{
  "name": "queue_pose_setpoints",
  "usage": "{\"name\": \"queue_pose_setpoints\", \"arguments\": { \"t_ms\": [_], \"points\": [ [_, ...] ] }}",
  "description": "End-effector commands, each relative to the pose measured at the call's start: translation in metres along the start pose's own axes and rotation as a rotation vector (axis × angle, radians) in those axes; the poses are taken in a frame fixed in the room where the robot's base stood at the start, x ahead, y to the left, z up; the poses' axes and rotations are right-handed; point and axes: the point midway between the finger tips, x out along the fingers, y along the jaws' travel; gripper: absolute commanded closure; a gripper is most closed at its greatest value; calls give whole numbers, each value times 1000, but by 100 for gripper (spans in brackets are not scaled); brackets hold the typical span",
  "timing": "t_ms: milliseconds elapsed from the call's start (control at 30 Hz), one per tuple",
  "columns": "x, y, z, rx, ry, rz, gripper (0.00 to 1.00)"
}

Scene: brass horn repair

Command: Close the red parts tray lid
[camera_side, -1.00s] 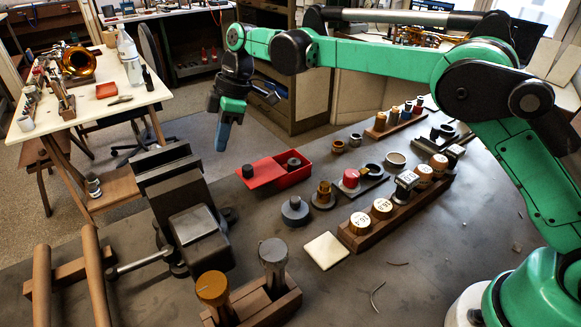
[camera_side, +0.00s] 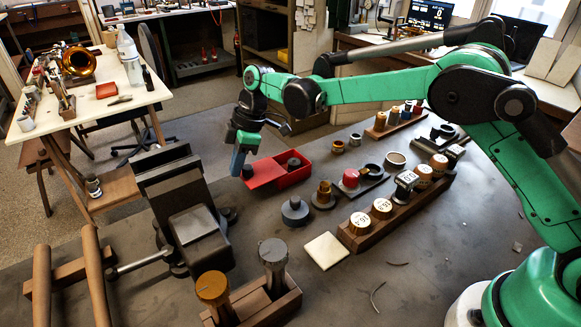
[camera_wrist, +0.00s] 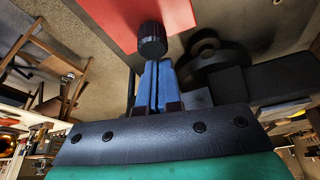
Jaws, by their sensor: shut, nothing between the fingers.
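The red parts tray (camera_side: 297,177) sits on the dark bench. Its flat red lid (camera_side: 266,172) covers the left part, and the right part is open with a dark round part (camera_side: 294,163) showing inside. A black knob (camera_side: 247,171) stands at the lid's left end. My gripper (camera_side: 236,173) is shut and empty, with its blue fingers pointing down just left of the knob. In the wrist view, the shut fingertips (camera_wrist: 158,64) are right by the black knob (camera_wrist: 152,42), beside the red lid (camera_wrist: 105,20); I cannot tell whether they touch it.
A dark vise-like block (camera_side: 195,225) stands left of and nearer than the tray. A grey round piece (camera_side: 295,211) and a brass piece (camera_side: 324,196) stand in front of the tray. A wooden rack with labelled pieces (camera_side: 360,243) lies to the right. The bench behind the tray is mostly clear.

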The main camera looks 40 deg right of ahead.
Motion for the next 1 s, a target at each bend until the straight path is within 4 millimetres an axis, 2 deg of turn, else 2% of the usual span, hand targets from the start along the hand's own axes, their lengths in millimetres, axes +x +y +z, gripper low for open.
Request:
{"name": "queue_pose_setpoints", "arguments": {
  "t_ms": [167, 400, 500, 867, 1000],
  "points": [
    [-3, 3, 9, 4, -1, 1, 100],
    [-19, 16, 54, 5, -1, 1, 100],
    [-22, 18, 63, 3, 0, 1, 100],
    [-24, 20, 68, 4, -6, 1, 100],
    [-21, 20, 62, 2, -6, 1, 100]
  ]
}}
